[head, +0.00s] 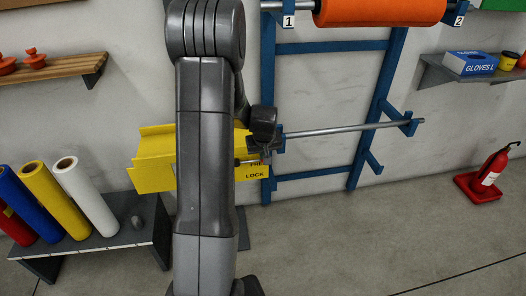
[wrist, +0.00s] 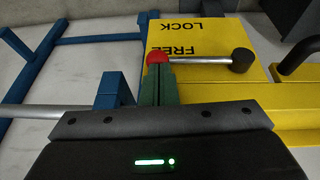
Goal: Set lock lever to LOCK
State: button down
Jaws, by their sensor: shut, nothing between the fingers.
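The lock lever (wrist: 200,60) is a short metal rod with a red knob (wrist: 158,57) at one end and a dark pivot (wrist: 242,60) at the other. It lies level along the FREE word of the yellow label plate (wrist: 215,32), and LOCK is printed beyond FREE. In the wrist view the words appear upside down. My gripper (wrist: 157,78) is shut, its green fingers empty and right at the red knob; whether they touch it I cannot tell. In the head view my gripper (head: 265,156) is beside the plate (head: 256,171), and my arm hides part of the lever.
A blue rack (head: 325,47) holds an orange roll (head: 380,12) and a bare metal bar (head: 350,129) beside my gripper. A yellow bracket (head: 155,160) stands behind my arm. Coloured rolls (head: 65,195) stand at left, a fire extinguisher (head: 490,172) at right.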

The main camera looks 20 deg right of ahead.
jog(key=shift+f, duration=0.1)
dwell(0.3)
jog(key=shift+d+f+y+b, duration=0.1)
jog(key=shift+f+y+b, duration=0.1)
jog(key=shift+y+b, duration=0.15)
jog(key=shift+f, duration=0.1)
jog(key=shift+s+d+f+m+t+y+b, duration=0.1)
jog(key=shift+d+f+m+t+y+b, duration=0.1)
jog(key=shift+f+y+b, duration=0.3)
jog(key=shift+d+f+m+t+y+b, duration=0.1)
jog(key=shift+f+t+y+b, duration=0.15)
jog(key=shift+b, duration=0.45)
jog(key=w+a+f+m+t+y+b, duration=0.1)
jog(key=a+f+t+y+b, duration=0.3)
jog(key=f+y+b, duration=0.7)
jog(key=shift+a+m+b, duration=0.25)
jog(key=shift+m+b, duration=0.55)
jog(key=shift+b, duration=0.35)
